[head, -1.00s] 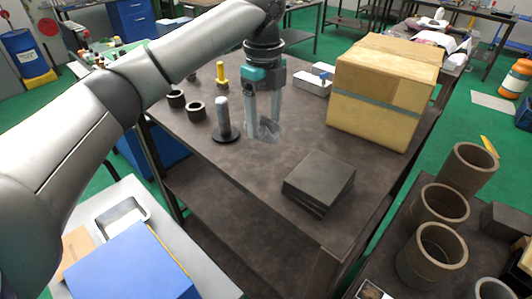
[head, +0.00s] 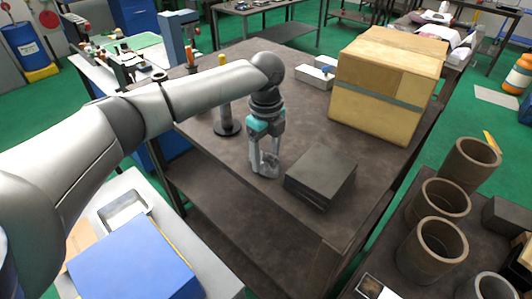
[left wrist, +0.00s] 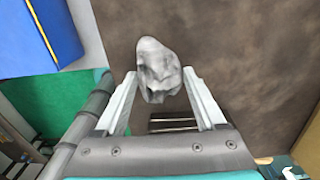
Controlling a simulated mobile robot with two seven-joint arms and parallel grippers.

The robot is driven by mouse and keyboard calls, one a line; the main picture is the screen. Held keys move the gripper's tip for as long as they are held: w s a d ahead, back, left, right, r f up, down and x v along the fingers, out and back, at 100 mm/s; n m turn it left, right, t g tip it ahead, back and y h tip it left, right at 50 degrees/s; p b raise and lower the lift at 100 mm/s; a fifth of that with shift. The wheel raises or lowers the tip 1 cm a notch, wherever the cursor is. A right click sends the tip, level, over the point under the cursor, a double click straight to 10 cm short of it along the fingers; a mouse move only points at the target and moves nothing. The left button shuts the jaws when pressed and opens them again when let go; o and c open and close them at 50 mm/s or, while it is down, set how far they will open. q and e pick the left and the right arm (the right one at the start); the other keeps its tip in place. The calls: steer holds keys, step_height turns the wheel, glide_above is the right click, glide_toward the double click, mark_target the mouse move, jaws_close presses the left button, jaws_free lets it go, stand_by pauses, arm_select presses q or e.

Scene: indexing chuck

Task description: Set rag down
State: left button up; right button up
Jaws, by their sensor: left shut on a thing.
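The grey crumpled rag (left wrist: 158,70) is between the fingertips of my left gripper (left wrist: 160,85) in the left wrist view. In the head view the rag (head: 266,168) is at the tips of my left gripper (head: 264,160), low over the dark brown table (head: 230,165). The gripper points down and is shut on the rag. I cannot tell whether the rag touches the table top. My right gripper is not in view.
A stack of dark plates (head: 321,178) lies just right of the gripper. A dark round-based post (head: 226,118) stands behind it to the left. A cardboard box (head: 388,85) is at the back right. Bare table lies left of the gripper and behind the plates.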

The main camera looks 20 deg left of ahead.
arm_select(q)
steer(key=o, duration=1.3)
step_height(320, 180, up, 12)
steer(key=shift+r, duration=0.1)
